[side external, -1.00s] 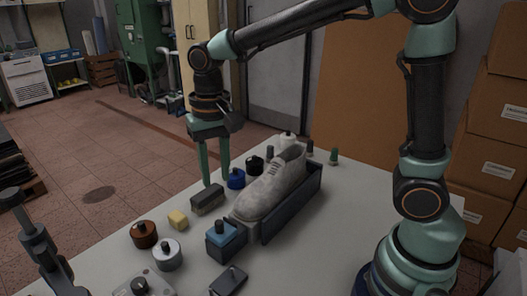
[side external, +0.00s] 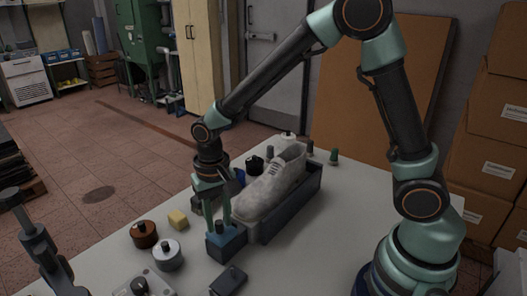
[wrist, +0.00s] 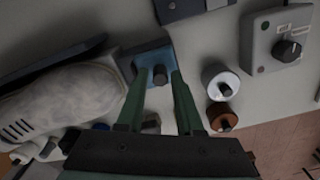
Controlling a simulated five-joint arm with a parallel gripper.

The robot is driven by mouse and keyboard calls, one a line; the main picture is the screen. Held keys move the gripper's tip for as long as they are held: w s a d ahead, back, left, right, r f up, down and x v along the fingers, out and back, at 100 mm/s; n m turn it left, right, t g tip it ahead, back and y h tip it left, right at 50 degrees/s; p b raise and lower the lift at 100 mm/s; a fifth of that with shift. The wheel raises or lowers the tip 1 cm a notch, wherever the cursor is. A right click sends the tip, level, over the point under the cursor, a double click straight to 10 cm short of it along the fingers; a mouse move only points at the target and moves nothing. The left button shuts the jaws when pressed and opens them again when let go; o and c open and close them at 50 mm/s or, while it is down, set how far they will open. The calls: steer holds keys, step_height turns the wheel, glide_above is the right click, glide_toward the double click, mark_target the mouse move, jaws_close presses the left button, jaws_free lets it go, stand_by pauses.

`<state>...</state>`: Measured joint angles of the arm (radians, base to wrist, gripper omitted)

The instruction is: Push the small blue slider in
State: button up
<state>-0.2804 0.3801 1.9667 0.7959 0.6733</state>
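The small blue slider (side external: 226,240) is a blue block with a dark knob, at the near end of the dark holder (side external: 290,214) that carries a grey shoe (side external: 272,185). In the wrist view the slider (wrist: 151,56) shows at the top middle, with its knob (wrist: 160,75) between my fingertips. My gripper (side external: 217,226) points down over the slider, fingers apart with a gap between them. It also shows in the wrist view (wrist: 160,80). I cannot tell whether the fingers touch the knob or the block. The fingers hide part of the slider's top in the side view.
A white-topped spool (side external: 167,254), a brown spool (side external: 144,234) and a yellow block (side external: 178,220) stand left of the slider. A dark flat box (side external: 228,280) and a grey control box with a knob (side external: 146,286) lie in front. Several small items stand behind the shoe.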

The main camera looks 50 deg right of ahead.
steer(key=shift+f, duration=0.15)
jaws_close()
stand_by(1.4)
